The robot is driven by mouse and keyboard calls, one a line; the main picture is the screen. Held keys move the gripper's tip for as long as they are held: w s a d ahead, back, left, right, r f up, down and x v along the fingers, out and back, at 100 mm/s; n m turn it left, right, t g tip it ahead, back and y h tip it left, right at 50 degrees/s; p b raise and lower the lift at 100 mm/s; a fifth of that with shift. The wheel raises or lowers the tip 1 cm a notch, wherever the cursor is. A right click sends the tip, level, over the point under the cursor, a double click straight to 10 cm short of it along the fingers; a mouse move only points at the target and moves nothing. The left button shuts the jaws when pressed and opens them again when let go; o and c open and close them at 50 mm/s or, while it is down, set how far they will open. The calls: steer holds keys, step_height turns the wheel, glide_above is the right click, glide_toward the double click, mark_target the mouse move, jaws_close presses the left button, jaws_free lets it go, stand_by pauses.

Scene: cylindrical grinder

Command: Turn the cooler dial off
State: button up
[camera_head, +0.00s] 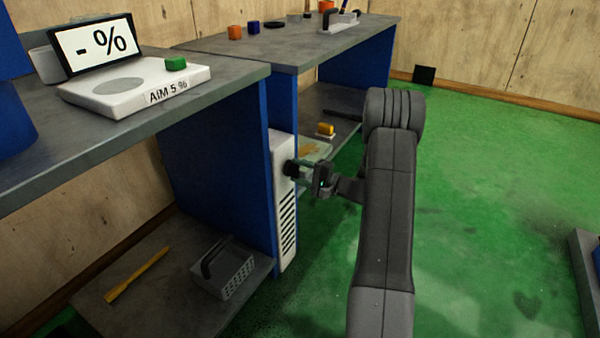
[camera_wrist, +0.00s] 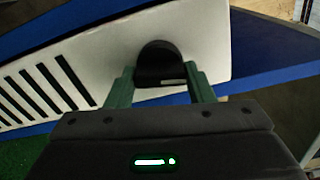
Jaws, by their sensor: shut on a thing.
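The cooler (camera_head: 284,200) is a white upright panel with black vent slots, standing at the blue side of the workbench. Its black dial (camera_head: 289,169) is near the top of the panel. In the wrist view the dial (camera_wrist: 160,64) sits on the white cooler face (camera_wrist: 100,50), with a small pale mark on its lower edge. My gripper (camera_head: 301,171) reaches the dial from the right. In the wrist view the greenish fingers of my gripper (camera_wrist: 160,88) are on both sides of the dial and shut on it. The finger contact faces are partly hidden.
A scale (camera_head: 135,85) with a display and a green cube (camera_head: 176,63) is on the near bench. A grey basket (camera_head: 222,268) and a yellow tool (camera_head: 137,274) lie on the lower shelf. The green floor (camera_head: 480,200) to the right is mostly clear.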

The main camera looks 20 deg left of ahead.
steer(key=shift+f+n, duration=0.1)
steer(key=shift+n, duration=1)
steer(key=o, duration=1)
steer(key=shift+d, duration=0.2)
steer(key=d+p, duration=0.1)
steer(key=d, duration=0.3)
steer(key=d+p, duration=0.1)
steer(key=d, duration=0.4)
steer(key=s+d+p, duration=0.1)
steer(key=d, duration=0.3)
steer(key=shift+d+p, duration=0.25)
steer(key=shift+p, duration=0.15)
steer(key=shift+a, duration=0.1)
